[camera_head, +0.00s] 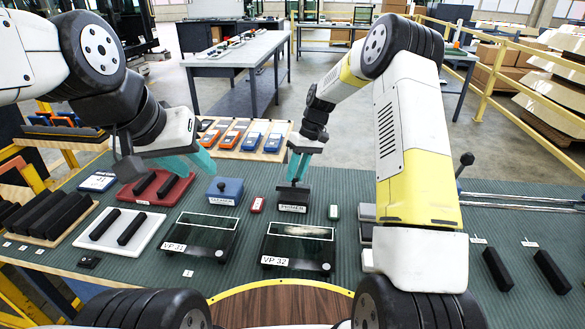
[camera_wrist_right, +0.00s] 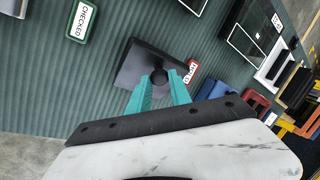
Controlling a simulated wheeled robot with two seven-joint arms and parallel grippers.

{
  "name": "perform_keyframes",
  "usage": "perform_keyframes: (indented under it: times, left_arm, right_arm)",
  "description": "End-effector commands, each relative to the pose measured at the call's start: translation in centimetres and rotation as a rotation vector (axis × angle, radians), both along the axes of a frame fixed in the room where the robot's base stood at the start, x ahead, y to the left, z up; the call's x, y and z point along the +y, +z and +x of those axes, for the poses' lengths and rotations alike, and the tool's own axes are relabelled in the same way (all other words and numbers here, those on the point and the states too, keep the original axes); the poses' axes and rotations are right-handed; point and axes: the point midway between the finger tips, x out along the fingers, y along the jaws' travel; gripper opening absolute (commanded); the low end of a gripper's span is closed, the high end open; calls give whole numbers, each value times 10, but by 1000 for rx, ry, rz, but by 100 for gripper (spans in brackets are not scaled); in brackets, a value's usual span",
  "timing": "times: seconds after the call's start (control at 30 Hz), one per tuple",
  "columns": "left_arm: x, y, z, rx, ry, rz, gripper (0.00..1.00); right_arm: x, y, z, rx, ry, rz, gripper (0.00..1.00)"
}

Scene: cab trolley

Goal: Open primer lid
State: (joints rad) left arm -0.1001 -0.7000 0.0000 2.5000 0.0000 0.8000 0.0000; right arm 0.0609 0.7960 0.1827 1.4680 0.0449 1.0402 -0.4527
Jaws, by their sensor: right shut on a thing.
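The primer box (camera_head: 292,196) is a dark box with a white PRIMER label, standing on the green mat in the middle of the head view. My right gripper (camera_head: 297,178) comes down from above onto its lid. In the right wrist view my right gripper (camera_wrist_right: 160,78) has its teal fingers shut on the round knob of the square dark primer lid (camera_wrist_right: 137,66). Whether the lid sits on the box or is slightly raised cannot be told. My left gripper (camera_head: 203,168) is empty, its teal fingers apart, above the mat behind the blue cleaner box (camera_head: 225,191).
Dark glass panels VP 31 (camera_head: 200,238) and VP 32 (camera_head: 298,250) lie in front. A small red tag (camera_head: 257,205) and a green CHECKED tag (camera_head: 334,212) flank the primer. A red tray (camera_head: 155,190) and white tray (camera_head: 122,231) hold black bars at left.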

Motion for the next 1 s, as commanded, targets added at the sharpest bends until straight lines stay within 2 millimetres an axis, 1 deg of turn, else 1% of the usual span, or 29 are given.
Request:
perform_keyframes:
  times: [0.03,0.3,0.73,0.77,0.83,0.87,1.0]
  left_arm:
    - [0,0,0,0,0,0,36]
    - [0,0,0,0,0,0,36]
    - [0,0,0,0,0,0,36]
    - [0,0,0,0,0,0,36]
    - [0,0,0,0,0,0,36]
    - [0,0,0,0,0,0,36]
    - [0,0,0,0,0,0,36]
  right_arm:
    - [-1,1,4,18,-3,5,0]
    - [-2,4,9,91,-2,17,0]
    - [-2,4,9,102,-2,19,0]
    - [-2,4,9,102,-2,19,28]
    - [-2,4,9,102,-2,19,42]
    - [-2,4,9,101,-1,20,46]
    - [-2,4,9,101,-1,20,46]
